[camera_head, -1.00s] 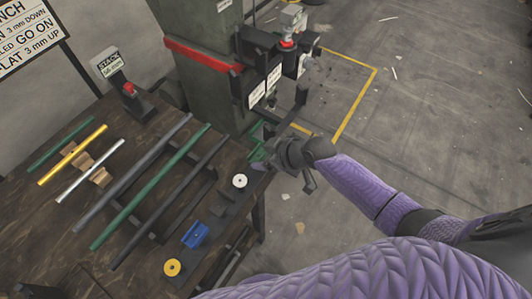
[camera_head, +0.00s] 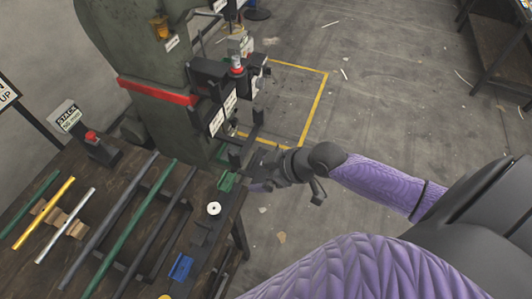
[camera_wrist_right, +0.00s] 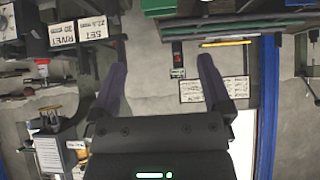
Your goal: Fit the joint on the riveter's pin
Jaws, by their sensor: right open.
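The riveter (camera_head: 145,55) is a green press with a red band at the upper left of the head view. Its dark head carries white labels; I cannot make out the pin clearly. Several small joints lie in a row along the bench's right edge: a green one (camera_head: 228,181), a white round one (camera_head: 214,208) and a blue one (camera_head: 180,267). Which is the task's joint I cannot tell. My right gripper (camera_head: 262,170) is beside the green one, below the press head. In the wrist view its purple fingers (camera_wrist_right: 162,90) are apart with nothing between them. My left gripper is not in view.
The wooden bench (camera_head: 62,272) bears several long bars, including a gold bar (camera_head: 45,212). A stack box with a red button (camera_head: 92,140) stands at its back. Open concrete floor with a yellow line (camera_head: 314,108) is to the right.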

